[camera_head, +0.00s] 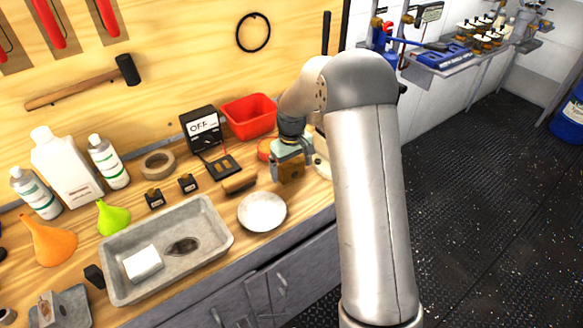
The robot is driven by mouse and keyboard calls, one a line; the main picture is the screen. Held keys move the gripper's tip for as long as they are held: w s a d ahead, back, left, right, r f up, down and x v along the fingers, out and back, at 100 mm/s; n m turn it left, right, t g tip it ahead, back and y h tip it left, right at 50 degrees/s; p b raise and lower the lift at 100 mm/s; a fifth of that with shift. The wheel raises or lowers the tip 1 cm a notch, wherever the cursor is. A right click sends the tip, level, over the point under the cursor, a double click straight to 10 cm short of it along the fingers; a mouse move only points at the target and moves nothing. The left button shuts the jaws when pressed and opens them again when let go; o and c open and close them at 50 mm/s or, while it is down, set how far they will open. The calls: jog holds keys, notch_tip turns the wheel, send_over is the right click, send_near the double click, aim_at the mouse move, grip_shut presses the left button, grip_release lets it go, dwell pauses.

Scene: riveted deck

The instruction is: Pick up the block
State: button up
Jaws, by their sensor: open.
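My gripper (289,168) is at the end of the silver arm, low over the right part of the wooden bench and pointing down. A small brown-gold block (290,172) shows at its fingers, partly hidden by them; I cannot tell whether they touch it. The jaws are open. A white block-shaped piece (143,263) lies in the grey metal tray (215,218), well to the left of my gripper. The picture does not make clear which one is the task's block.
A white plate (262,211) and a brown wooden piece (240,182) lie just left of my gripper. A red bin (249,117) and a black meter (201,128) stand behind. Bottles (68,168) and funnels (50,240) crowd the left. The bench's front edge is close.

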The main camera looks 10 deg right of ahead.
jog(key=shift+f, duration=0.45)
jog(key=shift+c, duration=0.4)
jog(key=c, duration=1.3)
jog(key=shift+r, duration=0.1)
